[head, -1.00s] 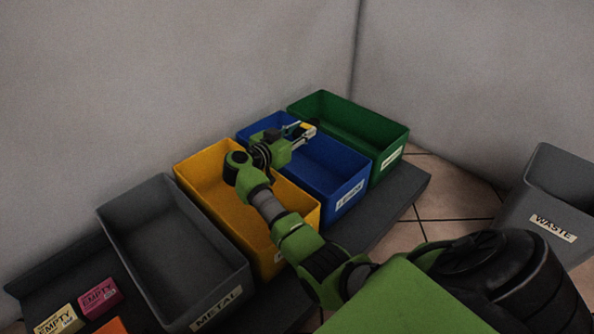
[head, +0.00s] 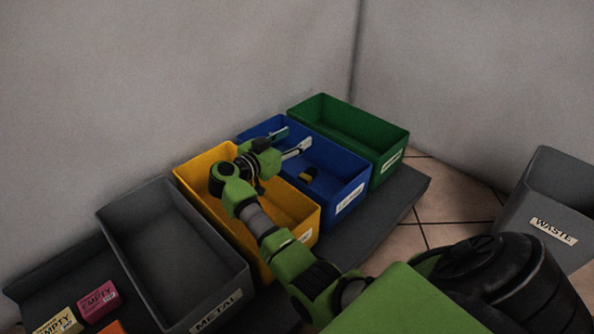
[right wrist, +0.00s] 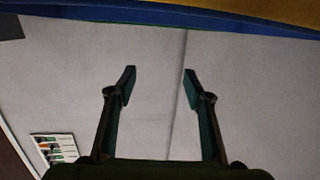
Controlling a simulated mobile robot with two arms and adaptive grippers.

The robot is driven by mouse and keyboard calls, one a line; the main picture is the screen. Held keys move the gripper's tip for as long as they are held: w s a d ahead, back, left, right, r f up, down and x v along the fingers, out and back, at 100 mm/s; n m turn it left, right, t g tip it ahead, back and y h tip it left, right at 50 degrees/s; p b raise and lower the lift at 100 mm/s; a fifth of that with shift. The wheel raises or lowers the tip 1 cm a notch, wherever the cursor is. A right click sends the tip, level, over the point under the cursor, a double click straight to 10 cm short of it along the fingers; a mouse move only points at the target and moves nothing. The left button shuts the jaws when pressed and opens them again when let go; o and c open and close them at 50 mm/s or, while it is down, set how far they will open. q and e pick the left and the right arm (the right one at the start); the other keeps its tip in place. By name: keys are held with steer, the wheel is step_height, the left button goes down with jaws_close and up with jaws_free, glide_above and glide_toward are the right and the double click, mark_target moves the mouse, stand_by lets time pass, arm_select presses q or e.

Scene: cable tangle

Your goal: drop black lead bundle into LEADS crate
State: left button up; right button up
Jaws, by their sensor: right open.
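The black lead bundle (head: 310,175), a small dark thing with a yellow part, lies inside the blue crate (head: 345,202) near its front right. The blue crate's white label is too small to read surely; I take it for the LEADS crate. My right gripper (head: 294,139) is over the back left part of the blue crate, open and empty, apart from the bundle. In the right wrist view its two fingers (right wrist: 158,78) are spread with nothing between them. My left gripper is not in view.
A yellow crate (head: 196,165) and a grey METAL crate (head: 118,240) stand left of the blue one, a green crate (head: 396,150) right of it. A grey WASTE bin (head: 520,212) stands at the right. Pink (head: 98,300) and cream (head: 58,322) EMPTY boxes lie lower left.

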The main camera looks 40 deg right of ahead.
steer(key=v, duration=0.7)
steer(key=shift+s+a, duration=0.15)
steer(key=shift+a, duration=0.25)
steer(key=shift+r, duration=0.15)
